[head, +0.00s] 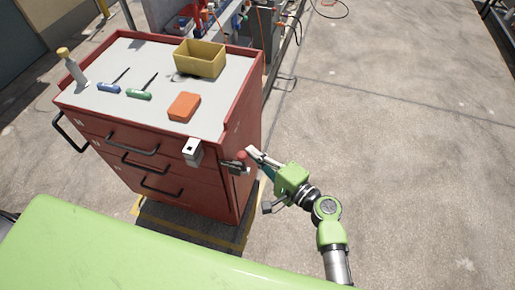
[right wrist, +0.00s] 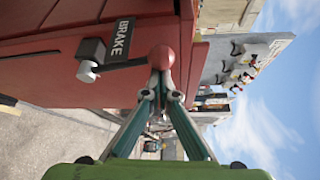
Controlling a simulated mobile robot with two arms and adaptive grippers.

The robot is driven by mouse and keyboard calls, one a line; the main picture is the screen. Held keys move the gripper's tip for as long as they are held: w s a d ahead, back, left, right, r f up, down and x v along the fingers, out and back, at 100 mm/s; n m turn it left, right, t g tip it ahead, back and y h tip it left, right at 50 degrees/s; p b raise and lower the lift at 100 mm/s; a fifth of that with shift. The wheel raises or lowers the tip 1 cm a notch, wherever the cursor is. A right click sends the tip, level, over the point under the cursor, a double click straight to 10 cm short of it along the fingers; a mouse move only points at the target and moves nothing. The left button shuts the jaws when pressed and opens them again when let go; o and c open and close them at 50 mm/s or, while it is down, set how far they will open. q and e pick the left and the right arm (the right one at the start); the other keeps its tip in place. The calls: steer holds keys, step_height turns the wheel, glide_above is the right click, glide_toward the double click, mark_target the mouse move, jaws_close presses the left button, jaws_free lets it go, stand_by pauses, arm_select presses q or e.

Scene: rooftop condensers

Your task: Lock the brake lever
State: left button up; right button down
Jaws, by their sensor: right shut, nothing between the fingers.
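My left gripper is not in view.
The cabinet top holds a yellow bin (head: 200,60), an orange block (head: 184,107), two screwdrivers (head: 138,94) and a bottle (head: 72,66). Open concrete floor (head: 400,120) lies to the right.

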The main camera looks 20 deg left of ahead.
steer(key=shift+s, duration=0.2)
steer(key=shift+s+a+f+b, duration=0.1)
steer(key=shift+s+f+b, duration=0.3)
steer(key=shift+s, duration=0.5)
steer(key=shift+s+d+f+b, duration=0.1)
steer(key=shift+s+f+b, duration=0.1)
steer(key=shift+s+b, duration=0.55)
steer(key=shift+s+a+f+b, duration=0.1)
steer(key=shift+s+f+b, duration=0.25)
steer(key=shift+s, duration=0.65)
steer(key=v, duration=1.2)
